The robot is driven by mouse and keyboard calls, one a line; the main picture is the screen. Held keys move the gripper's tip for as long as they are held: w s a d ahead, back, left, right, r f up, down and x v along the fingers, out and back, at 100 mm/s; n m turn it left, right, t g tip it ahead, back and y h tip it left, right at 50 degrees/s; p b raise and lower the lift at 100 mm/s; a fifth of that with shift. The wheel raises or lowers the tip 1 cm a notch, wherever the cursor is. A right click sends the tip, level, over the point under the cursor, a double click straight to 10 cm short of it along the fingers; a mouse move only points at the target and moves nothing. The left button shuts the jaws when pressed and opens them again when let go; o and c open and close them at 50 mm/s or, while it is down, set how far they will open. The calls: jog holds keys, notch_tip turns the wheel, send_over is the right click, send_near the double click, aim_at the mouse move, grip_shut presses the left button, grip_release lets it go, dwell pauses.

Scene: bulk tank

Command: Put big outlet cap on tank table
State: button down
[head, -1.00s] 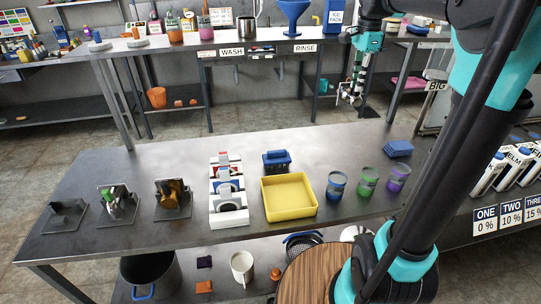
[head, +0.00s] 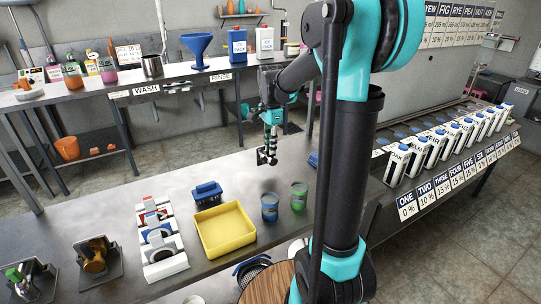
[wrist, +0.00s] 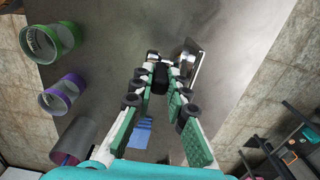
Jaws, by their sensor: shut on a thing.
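My gripper (head: 267,150) is over the far part of the dark metal table (head: 240,176), and its fingers point down. In the wrist view my gripper (wrist: 160,68) is shut on a small dark piece, apparently the big outlet cap (wrist: 161,76), between its fingertips. A shiny metallic part shows just right of the tips; I cannot tell whether it belongs to the held piece. The piece is small and partly hidden by the fingers. I cannot tell whether it touches the table. No label marks which table is the tank table.
A yellow tray (head: 224,230), a blue brush-like block (head: 207,194), a white rack (head: 160,240), a blue cup (head: 270,207) and a green cup (head: 299,196) stand on the table. A purple cup (wrist: 60,95) is left of my gripper in the wrist view. White cartons (head: 398,163) line the right.

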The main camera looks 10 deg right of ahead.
jog(key=shift+f, duration=1.95)
jog(key=c, duration=1.5)
grip_release()
jog(key=shift+f, duration=0.1)
notch_tip(320, 180, up, 12)
jog(key=shift+s+r, duration=0.1)
jog(key=shift+r, duration=0.05)
